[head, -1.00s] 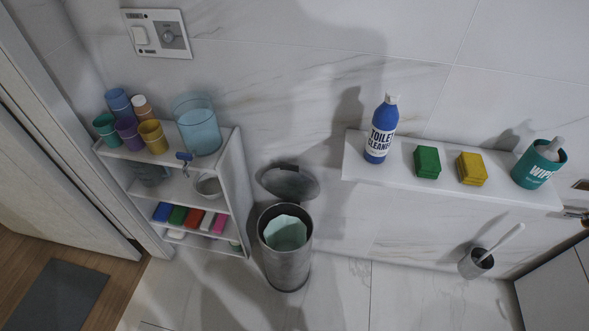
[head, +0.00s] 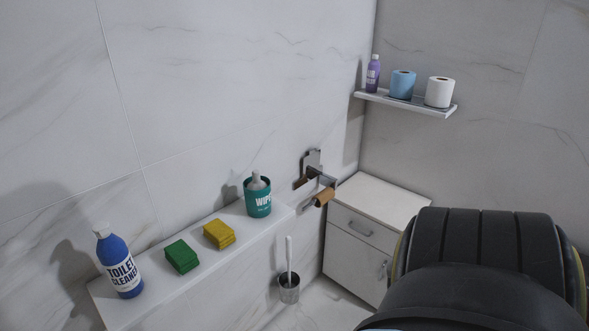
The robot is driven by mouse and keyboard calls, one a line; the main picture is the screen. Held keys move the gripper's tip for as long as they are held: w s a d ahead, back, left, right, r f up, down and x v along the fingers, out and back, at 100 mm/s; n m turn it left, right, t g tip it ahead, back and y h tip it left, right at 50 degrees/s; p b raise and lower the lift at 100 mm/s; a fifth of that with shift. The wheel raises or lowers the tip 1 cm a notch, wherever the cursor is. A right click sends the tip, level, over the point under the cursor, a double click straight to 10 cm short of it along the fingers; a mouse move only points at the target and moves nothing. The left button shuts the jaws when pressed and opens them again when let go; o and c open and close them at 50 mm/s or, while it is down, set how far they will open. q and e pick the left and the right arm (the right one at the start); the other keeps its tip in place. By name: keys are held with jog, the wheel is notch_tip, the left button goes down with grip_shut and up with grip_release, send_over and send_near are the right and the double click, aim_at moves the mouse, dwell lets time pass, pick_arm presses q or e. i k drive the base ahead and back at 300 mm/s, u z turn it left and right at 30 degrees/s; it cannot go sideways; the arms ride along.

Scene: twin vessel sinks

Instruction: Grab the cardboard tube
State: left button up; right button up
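The brown cardboard tube (head: 324,197) sits on a metal wall holder (head: 313,165), just right of the wipes tub and beside the white cabinet. It carries no paper that I can see. A dark, bulky part of my own body fills the lower right of the head view. Neither of my grippers shows, so nothing can be told of their fingers.
A white ledge (head: 150,305) holds a blue toilet cleaner bottle (head: 120,262), green sponges (head: 181,256), yellow sponges (head: 219,234) and a wipes tub (head: 257,196). A toilet brush (head: 289,285) stands below. A white cabinet (head: 376,215) and a high shelf (head: 440,111) with rolls are right.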

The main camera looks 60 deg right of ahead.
aim_at(326, 194)
jog(key=z, duration=2.75)
jog(key=i, duration=1.85)
jog(key=u, duration=2.25)
